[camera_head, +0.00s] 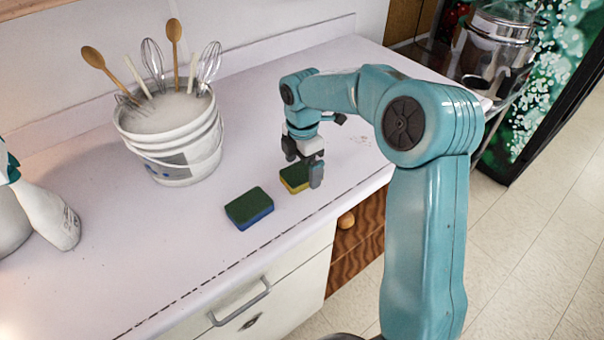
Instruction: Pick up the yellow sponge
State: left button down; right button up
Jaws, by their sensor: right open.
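The yellow sponge (294,180) lies flat on the white counter, with a dark green scouring side on top and yellow along its lower edge. My right gripper (303,178) is open and points down right at the sponge, with one finger on its near right side. The other finger is at its far side, and the gripper hides part of the sponge. I cannot tell whether the fingers touch it. My left gripper is not in view.
A blue sponge with a green top (249,208) lies just left of the yellow one. A white bucket (170,140) with whisks and wooden spoons stands behind left. White bottles (45,215) stand at the far left. The counter (150,255) is clear in front.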

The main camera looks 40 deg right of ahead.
aim_at(302, 171)
jog(key=shift+f, duration=0.65)
jog(key=shift+w+f, duration=0.2)
jog(key=shift+f, duration=0.15)
jog(key=shift+s, duration=0.15)
jog(key=shift+c, duration=0.9)
jog(key=shift+a, duration=0.1)
jog(key=c, duration=0.9)
jog(key=shift+r, duration=0.1)
notch_tip(302, 171, up, 20)
jog(key=shift+p, duration=1.1)
